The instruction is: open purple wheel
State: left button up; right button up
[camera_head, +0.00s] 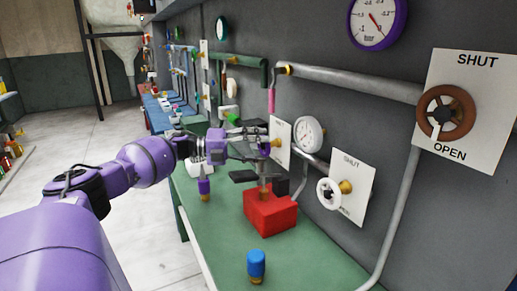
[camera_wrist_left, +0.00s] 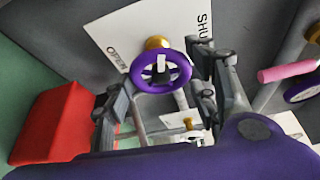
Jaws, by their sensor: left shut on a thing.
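The purple wheel (camera_wrist_left: 161,72) sits in front of a white plate (camera_wrist_left: 118,38) in the left wrist view. The plate reads SHUT at the right, with lettering at the lower left. In the head view the wheel is mostly hidden by my left gripper (camera_head: 258,141); only a bit of purple shows. My left gripper is shut on the purple wheel, with one finger on each side of it. My right gripper is not in view.
A red block (camera_head: 270,211) stands on the green bench (camera_head: 318,262) below the gripper. A blue-capped knob (camera_head: 257,264) is nearer. Pipes run along the wall.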

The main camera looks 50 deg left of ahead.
pick_arm(q)
jog(key=shift+s+d+f+n+t+h, duration=0.15)
jog(key=shift+f+n+h, duration=0.1)
jog(key=shift+n, duration=0.5)
jog(key=shift+w+a+f+n+t+h, duration=0.15)
jog(key=shift+n+h, duration=0.1)
jog(key=shift+n, duration=0.5)
jog(key=shift+s+d, duration=0.1)
jog(key=shift+d, duration=0.05)
jog(key=o, duration=1.1)
jog(key=shift+r, duration=0.2)
jog(key=v, duration=1.2)
jog(key=shift+f, duration=0.15)
